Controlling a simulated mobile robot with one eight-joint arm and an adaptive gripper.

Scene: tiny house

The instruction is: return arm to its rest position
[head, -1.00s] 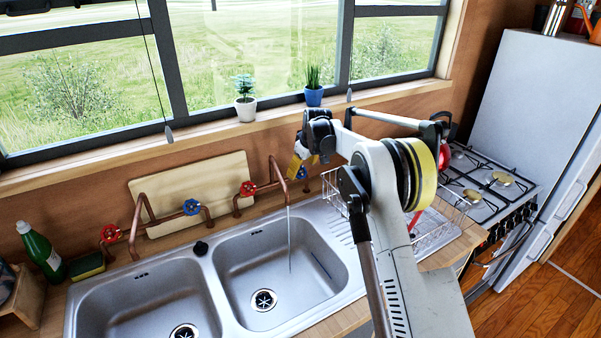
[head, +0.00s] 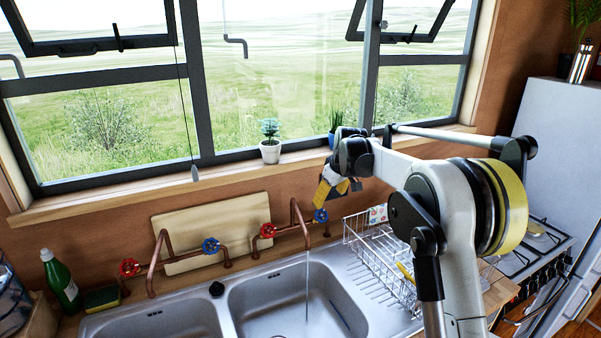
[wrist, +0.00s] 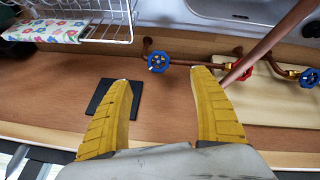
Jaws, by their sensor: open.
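My gripper (wrist: 160,88) shows in the wrist view with its two yellow fingers spread apart and nothing between them. In the head view my gripper (head: 327,190) hangs at the end of my folded arm, in front of the window sill and above the back of the counter, near the taps. The arm's raised elbow fills the right of the head view. The wrist view looks down past the fingers at the backsplash, with a blue tap handle (wrist: 159,62) beyond the fingertips.
Water runs from the copper spout into the double sink (head: 290,300). A wire dish rack (head: 385,262) stands to its right, near my arm. Potted plants (head: 270,143) stand on the sill. A green bottle (head: 60,283) is at the left; the stove (head: 540,250) is at the right.

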